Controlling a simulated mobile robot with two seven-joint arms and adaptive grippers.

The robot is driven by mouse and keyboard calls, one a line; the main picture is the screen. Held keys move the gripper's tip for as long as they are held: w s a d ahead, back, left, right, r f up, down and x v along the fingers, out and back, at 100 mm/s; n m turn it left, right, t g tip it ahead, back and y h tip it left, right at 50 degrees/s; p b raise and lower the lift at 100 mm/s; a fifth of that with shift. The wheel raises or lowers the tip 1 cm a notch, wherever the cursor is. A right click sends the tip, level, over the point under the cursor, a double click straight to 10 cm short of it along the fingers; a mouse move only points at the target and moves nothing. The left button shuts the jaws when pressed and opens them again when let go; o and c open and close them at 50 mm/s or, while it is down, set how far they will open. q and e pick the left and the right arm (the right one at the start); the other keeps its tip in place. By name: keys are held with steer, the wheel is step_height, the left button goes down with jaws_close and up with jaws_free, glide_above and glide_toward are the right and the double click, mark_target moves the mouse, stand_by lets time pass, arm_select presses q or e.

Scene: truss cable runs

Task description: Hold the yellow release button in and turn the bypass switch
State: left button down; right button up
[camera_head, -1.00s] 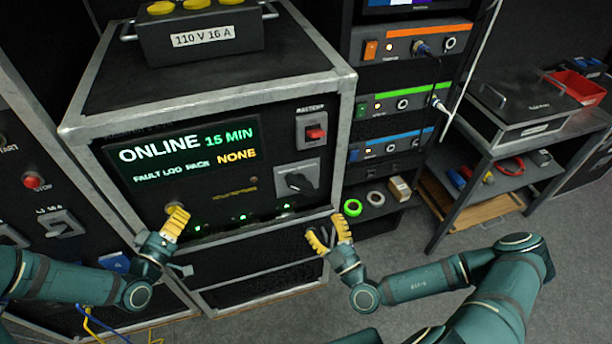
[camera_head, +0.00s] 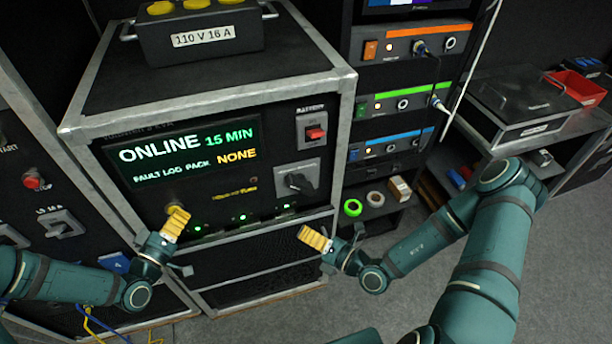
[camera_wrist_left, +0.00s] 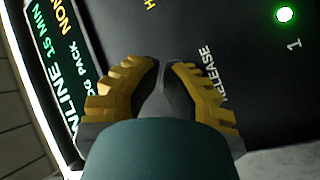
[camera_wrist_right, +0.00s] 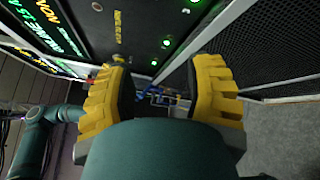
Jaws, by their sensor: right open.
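The bypass switch (camera_head: 297,182) is a dark rotary knob on a grey plate at the right of the cabinet front. My left gripper (camera_head: 178,217) is at the lower left of that panel, its fingertips together over the spot of the release button (camera_head: 172,207). Only a brownish edge of the button shows; contact is unclear. The left wrist view shows the closed fingertips (camera_wrist_left: 165,68) beside the word RELEASE. My right gripper (camera_head: 312,238) is open and empty, below the switch and apart from it. Its parted fingers (camera_wrist_right: 161,85) show in the right wrist view.
The display (camera_head: 190,150) reads ONLINE 15 MIN. A red battery switch (camera_head: 316,132) sits above the bypass switch. Green lights (camera_head: 242,217) line the panel's lower edge. An equipment rack (camera_head: 405,110) stands right of the cabinet; a workbench (camera_head: 550,150) is further right.

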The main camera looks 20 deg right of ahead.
steer(key=n+g, duration=0.2)
steer(key=n, duration=0.4)
steer(key=n+g+h, duration=0.2)
steer(key=n+h, duration=0.1)
steer(key=n, duration=2.5)
glide_toward(296, 176)
steer(key=w+f, duration=0.1)
steer(key=w+a+f, duration=0.2)
steer(key=f, duration=0.1)
steer(key=shift+w+a, duration=0.1)
steer(key=shift+w, duration=0.15)
steer(key=shift+w+a+r+n, duration=0.1)
steer(key=shift+w+r+n, duration=0.1)
steer(key=shift+n, duration=0.3)
steer(key=shift+w+a+r+n, duration=0.2)
steer(key=shift+a+n, duration=0.05)
steer(key=shift+n, duration=0.35)
steer(key=shift+w+a+r+n, duration=0.2)
steer(key=shift+n, duration=0.4)
